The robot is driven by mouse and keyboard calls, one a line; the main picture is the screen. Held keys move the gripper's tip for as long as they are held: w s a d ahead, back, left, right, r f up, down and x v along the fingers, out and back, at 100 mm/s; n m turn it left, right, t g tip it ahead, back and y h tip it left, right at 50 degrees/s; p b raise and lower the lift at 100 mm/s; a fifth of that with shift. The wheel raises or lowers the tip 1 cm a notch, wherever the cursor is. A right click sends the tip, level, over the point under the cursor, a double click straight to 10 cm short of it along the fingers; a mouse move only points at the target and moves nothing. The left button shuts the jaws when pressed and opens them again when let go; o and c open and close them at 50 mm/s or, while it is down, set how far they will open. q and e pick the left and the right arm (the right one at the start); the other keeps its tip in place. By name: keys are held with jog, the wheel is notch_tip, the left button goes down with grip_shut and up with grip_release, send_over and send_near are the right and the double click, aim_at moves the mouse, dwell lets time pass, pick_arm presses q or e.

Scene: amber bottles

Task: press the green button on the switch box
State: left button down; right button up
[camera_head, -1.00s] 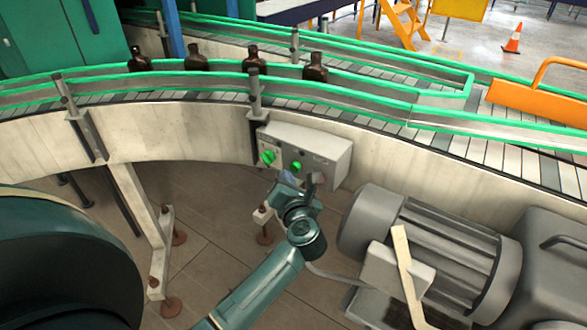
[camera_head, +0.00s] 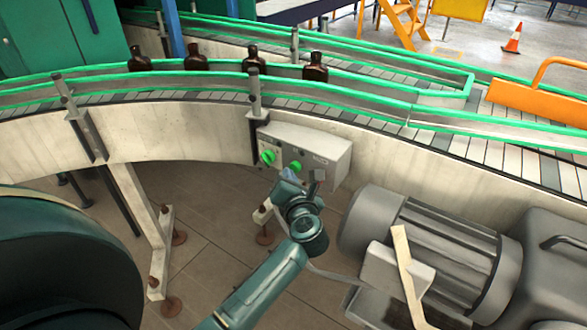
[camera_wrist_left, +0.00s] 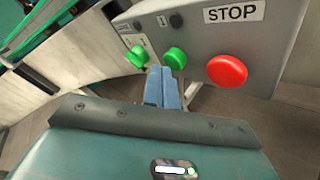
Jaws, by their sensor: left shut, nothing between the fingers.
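The grey switch box (camera_head: 318,150) is mounted on the outer wall of the conveyor. It carries a green selector knob (camera_head: 268,157) on the left and a round green button (camera_head: 296,166) to its right. In the left wrist view the knob (camera_wrist_left: 138,56), the green button (camera_wrist_left: 175,58) and a red button (camera_wrist_left: 227,71) under a STOP label show clearly. My left gripper (camera_head: 289,175) is shut and empty, its blue fingers (camera_wrist_left: 162,71) pointing at the box. The fingertips are just below and slightly left of the green button; I cannot tell whether they touch. My right gripper is out of view.
A grey motor (camera_head: 430,240) stands close to the right of my left arm. A conveyor support leg (camera_head: 138,215) stands to the left. Several amber bottles (camera_head: 316,67) stand on the conveyor behind green rails. Floor (camera_head: 215,220) is bare between leg and arm.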

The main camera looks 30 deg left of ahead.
pick_arm(q)
jog(key=shift+w, duration=0.5)
dwell(0.7)
jog(key=shift+s, duration=0.15)
jog(key=shift+s+p, duration=0.35)
jog(key=shift+s, duration=0.4)
jog(key=s, duration=0.1)
jog(key=s+p, duration=0.1)
jog(key=s, duration=0.3)
jog(key=shift+a+p, duration=0.25)
jog(key=shift+p, duration=0.15)
jog(key=shift+r, duration=0.1)
dwell(0.5)
